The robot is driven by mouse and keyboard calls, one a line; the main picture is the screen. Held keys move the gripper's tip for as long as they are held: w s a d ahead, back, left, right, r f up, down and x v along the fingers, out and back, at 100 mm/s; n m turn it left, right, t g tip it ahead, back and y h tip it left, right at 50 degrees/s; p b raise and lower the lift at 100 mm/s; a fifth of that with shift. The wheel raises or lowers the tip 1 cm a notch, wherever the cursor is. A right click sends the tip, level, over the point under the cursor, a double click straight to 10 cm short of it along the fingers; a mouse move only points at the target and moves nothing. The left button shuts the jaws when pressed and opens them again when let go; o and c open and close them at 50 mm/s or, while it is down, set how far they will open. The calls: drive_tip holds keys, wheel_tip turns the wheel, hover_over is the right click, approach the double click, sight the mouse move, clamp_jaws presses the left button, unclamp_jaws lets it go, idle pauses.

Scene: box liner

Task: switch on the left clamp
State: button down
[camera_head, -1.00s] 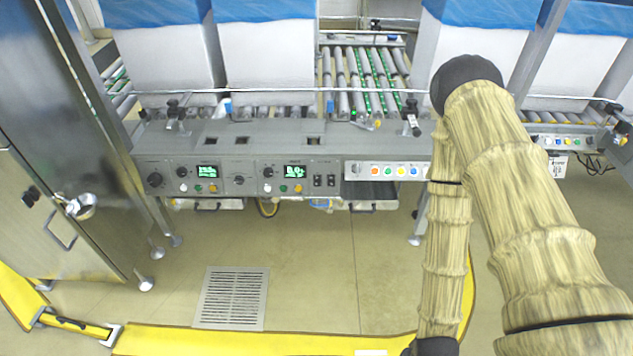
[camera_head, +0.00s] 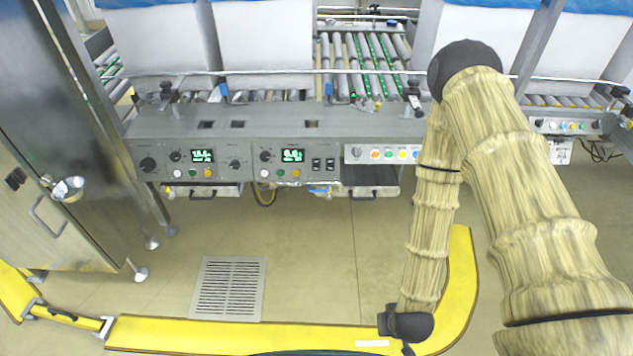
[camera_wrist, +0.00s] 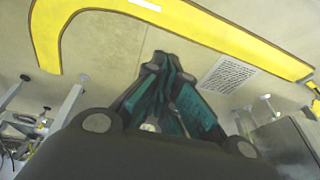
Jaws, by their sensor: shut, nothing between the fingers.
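The grey machine with its control panel (camera_head: 222,162) stands across the middle of the head view. Its front carries dials, two green-lit displays, coloured buttons and a pair of black switches (camera_head: 323,164). A black clamp-like fitting (camera_head: 168,93) stands at the left on its top, and a similar one (camera_head: 413,97) stands at the right near my arm. I cannot tell which control belongs to the left clamp. My gripper (camera_wrist: 168,68) is shut and empty in the wrist view, over the floor.
A steel cabinet (camera_head: 62,120) with a handle stands at the left. Yellow edging (camera_head: 230,337) runs along the floor, with a floor grate (camera_head: 229,288) behind it. White stacks with blue tops and a roller conveyor (camera_head: 365,65) are behind the machine. The floor before the panel is clear.

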drive_tip(key=w+a+f+t+b, duration=0.25)
drive_tip(key=w+b, duration=0.25)
drive_tip(key=w, duration=0.3)
drive_tip(key=w+a+f+n+t+y+b, duration=0.1)
drive_tip(key=w+a+t+b, duration=0.3)
drive_tip(key=w, duration=0.4)
drive_tip(key=w+a+f+t+b, duration=0.2)
drive_tip(key=w+a+b, duration=0.25)
drive_tip(key=w, duration=0.35)
drive_tip(key=w+a+r+t+h+b, duration=0.1)
drive_tip(key=w+a+r+t+b, duration=0.2)
drive_tip(key=w+b, duration=0.5)
drive_tip(key=w+a+r+m+t+b, duration=0.1)
drive_tip(key=w+a+r+t+b, duration=0.3)
drive_tip(key=w+t+b, duration=0.3)
drive_tip(key=shift+w+a+r+h+b, duration=0.15)
drive_tip(key=shift+w+r+h+b, duration=0.45)
drive_tip(key=shift+b, duration=1.5)
drive_tip(key=shift+w+r, duration=0.1)
drive_tip(key=shift+w, duration=0.15)
